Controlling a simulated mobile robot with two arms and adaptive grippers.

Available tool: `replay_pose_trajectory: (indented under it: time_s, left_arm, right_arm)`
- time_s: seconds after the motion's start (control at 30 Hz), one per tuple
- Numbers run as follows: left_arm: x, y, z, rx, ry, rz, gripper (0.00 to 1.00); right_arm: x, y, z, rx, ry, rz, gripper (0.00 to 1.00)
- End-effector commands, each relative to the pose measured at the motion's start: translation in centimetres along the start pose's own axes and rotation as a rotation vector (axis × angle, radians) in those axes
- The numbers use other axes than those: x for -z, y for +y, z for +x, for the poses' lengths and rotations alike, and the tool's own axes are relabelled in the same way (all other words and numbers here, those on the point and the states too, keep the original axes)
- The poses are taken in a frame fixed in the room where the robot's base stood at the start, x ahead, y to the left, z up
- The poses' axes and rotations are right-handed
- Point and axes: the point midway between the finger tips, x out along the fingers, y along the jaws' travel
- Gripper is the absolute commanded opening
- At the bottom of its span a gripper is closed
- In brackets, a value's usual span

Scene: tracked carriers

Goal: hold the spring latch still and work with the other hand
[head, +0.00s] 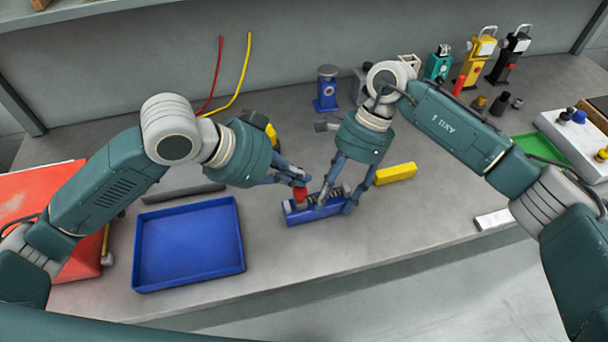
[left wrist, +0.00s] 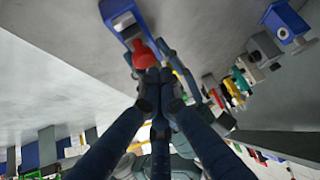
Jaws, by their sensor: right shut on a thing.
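The spring latch is a long blue block (head: 300,216) with dark parts along its top and a red knob (head: 300,194) at its left end. It lies on the grey bench, and the blue block (left wrist: 117,14) and red knob (left wrist: 143,54) also show in the left wrist view. My right gripper (head: 337,205) is shut on the blue block, its fingers around the right part. My left gripper (head: 298,180) is at the red knob from above left. In the left wrist view its fingertips (left wrist: 159,80) are close together by the knob; whether they grip it is unclear.
An empty blue tray (head: 190,286) stands front left, near a red panel (head: 38,188). A yellow block (head: 396,174) lies right of the latch. A blue stand (head: 326,92) and yellow and black devices (head: 478,60) stand at the back. Bare bench lies in front of the latch.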

Motion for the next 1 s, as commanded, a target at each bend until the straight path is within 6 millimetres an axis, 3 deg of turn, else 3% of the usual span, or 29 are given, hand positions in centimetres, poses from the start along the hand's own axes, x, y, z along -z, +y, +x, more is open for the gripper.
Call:
replay_pose_trajectory:
  time_s: [0.2, 0.4, 0.9, 0.93, 1.0]
  left_arm:
    - [0.1, -0.1, -4.5, 0.007, 0.004, 0.003, 0.00]
    - [0.1, 0.0, -7.3, 0.005, 0.005, 0.003, 0.00]
    - [0.2, 0.1, -8.1, 0.002, 0.006, 0.002, 0.00]
    - [0.1, 0.1, -8.1, 0.002, 0.006, 0.002, 0.00]
    - [0.2, 0.1, -8.1, 0.002, 0.006, 0.002, 0.00]
  right_arm:
    - [0.6, 0.2, 0.4, -0.008, 0.012, 0.008, 0.08]
    - [0.6, 0.1, 0.4, -0.008, 0.012, 0.008, 0.08]
    - [0.6, 0.2, 0.4, -0.008, 0.012, 0.007, 0.08]
    - [0.6, 0.2, 0.4, -0.008, 0.012, 0.007, 0.53]
    - [0.5, 0.2, 0.4, -0.008, 0.011, 0.007, 0.67]
